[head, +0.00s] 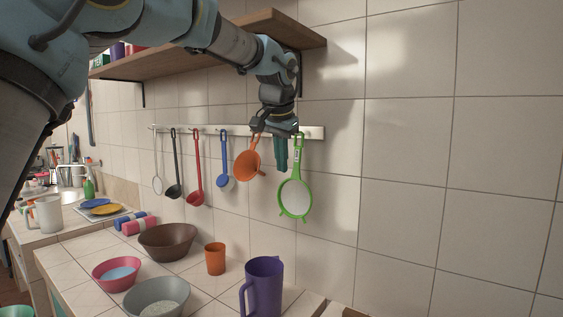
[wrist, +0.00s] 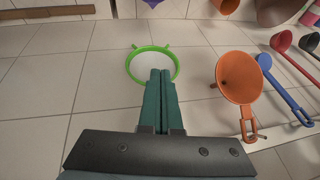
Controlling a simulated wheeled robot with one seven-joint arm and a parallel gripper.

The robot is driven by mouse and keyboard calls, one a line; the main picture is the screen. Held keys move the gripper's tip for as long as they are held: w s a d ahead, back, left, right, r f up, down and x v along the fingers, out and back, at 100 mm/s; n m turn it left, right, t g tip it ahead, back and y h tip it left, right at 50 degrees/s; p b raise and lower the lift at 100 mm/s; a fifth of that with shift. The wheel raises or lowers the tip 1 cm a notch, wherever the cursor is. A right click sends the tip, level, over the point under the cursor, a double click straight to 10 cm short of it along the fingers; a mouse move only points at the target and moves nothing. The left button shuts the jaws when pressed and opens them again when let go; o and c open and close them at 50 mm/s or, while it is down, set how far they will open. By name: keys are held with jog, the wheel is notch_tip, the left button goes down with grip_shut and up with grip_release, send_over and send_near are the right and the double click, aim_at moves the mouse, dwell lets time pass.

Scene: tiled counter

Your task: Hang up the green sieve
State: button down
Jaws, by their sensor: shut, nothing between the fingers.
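The green sieve (head: 295,194) hangs against the tiled wall near the right end of the wall rail (head: 315,132), with its handle up and its round mesh bowl down. It also shows in the wrist view (wrist: 152,66), where my fingers cover its handle side. My gripper (head: 281,168) is at the rail, just left of the sieve's handle, with its teal fingers pointing down. In the wrist view the fingers (wrist: 160,75) are together with nothing between them. Whether they touch the sieve I cannot tell.
An orange funnel (head: 247,165) hangs close on the left of my gripper. A blue ladle (head: 224,175), a red ladle (head: 195,188) and other utensils hang further left. A wooden shelf (head: 220,47) is above. A purple pitcher (head: 265,285) and bowls stand on the counter below. The wall to the right is clear.

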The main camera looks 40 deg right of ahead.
aim_at(297, 163)
jog(key=shift+w+d+p, duration=0.2)
jog(key=shift+d+p, duration=0.55)
jog(key=shift+d, duration=0.15)
jog(key=shift+w+d+p, duration=0.25)
jog(key=shift+d+p, duration=0.5)
jog(key=shift+d, duration=0.15)
jog(key=shift+w+d+p, duration=0.2)
jog(key=shift+d+p, duration=0.55)
jog(key=shift+d, duration=0.15)
jog(key=shift+w+d, duration=0.25)
jog(key=shift+d, duration=0.55)
dwell(0.3)
jog(key=shift+s+a+b, duration=0.2)
jog(key=shift+a+b, duration=0.5)
jog(key=shift+a, duration=0.1)
jog(key=shift+s+a+b, duration=0.2)
jog(key=shift+a+b, duration=0.45)
jog(key=shift+a, duration=0.1)
dwell(2.7)
